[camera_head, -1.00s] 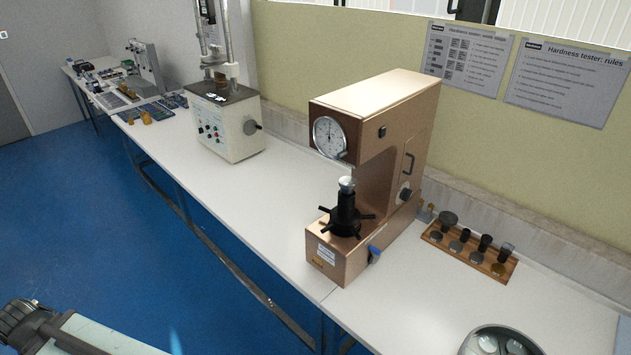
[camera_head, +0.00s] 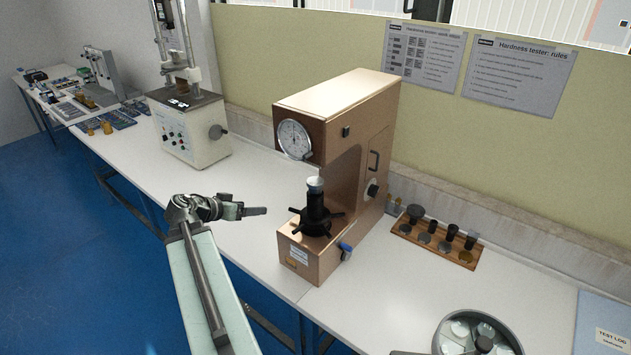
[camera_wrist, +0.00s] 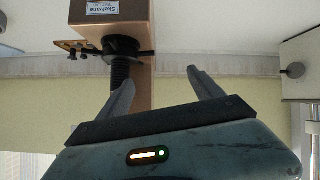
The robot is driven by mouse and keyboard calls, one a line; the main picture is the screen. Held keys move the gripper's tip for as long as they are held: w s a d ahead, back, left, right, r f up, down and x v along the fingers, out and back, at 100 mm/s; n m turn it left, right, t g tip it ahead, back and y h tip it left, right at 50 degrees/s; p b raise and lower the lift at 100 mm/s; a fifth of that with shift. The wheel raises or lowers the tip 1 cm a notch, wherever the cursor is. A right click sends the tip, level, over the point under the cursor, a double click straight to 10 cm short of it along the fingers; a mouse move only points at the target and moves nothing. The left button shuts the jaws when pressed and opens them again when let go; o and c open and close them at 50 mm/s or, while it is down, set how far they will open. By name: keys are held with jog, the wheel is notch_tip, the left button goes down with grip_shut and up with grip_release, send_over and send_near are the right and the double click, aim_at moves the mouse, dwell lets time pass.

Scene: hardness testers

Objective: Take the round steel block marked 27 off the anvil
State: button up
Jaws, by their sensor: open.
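The round steel block (camera_head: 315,183) sits on top of the anvil above the black screw and spoked handwheel (camera_head: 315,222) of the copper-coloured hardness tester (camera_head: 352,120). Its mark is too small to read. My gripper (camera_head: 258,211) is left of the handwheel in the head view, apart from the tester and lower than the block. In the wrist view, which looks upside down, my gripper (camera_wrist: 162,78) has its two fingers spread with nothing between them. The handwheel (camera_wrist: 120,46) and screw show beyond the left finger; I cannot make out the block there.
A wooden rack (camera_head: 408,238) of anvils and discs stands right of the tester. A round metal bowl (camera_head: 440,325) with several discs is at the front right, beside a test log (camera_head: 605,315). A second, pale tester (camera_head: 190,130) stands left. The bench between the testers is clear.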

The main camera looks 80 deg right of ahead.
aim_at(317, 180)
jog(key=s+d+r+m+g, duration=0.1)
jog(key=s+d+r, duration=0.1)
jog(key=s, duration=0.3)
jog(key=s+d+r+m+g, duration=0.1)
jog(key=s+d+r+m, duration=0.1)
jog(key=s, duration=0.4)
jog(key=s+d+r+m+g+h, duration=0.1)
jog(key=s+d+r+m+g, duration=0.1)
jog(key=s, duration=0.4)
jog(key=shift+d, duration=0.55)
jog(key=b+x, duration=0.2)
jog(key=x, duration=0.5)
jog(key=shift+d+f, duration=0.15)
jog(key=shift+d, duration=0.25)
grip_shut()
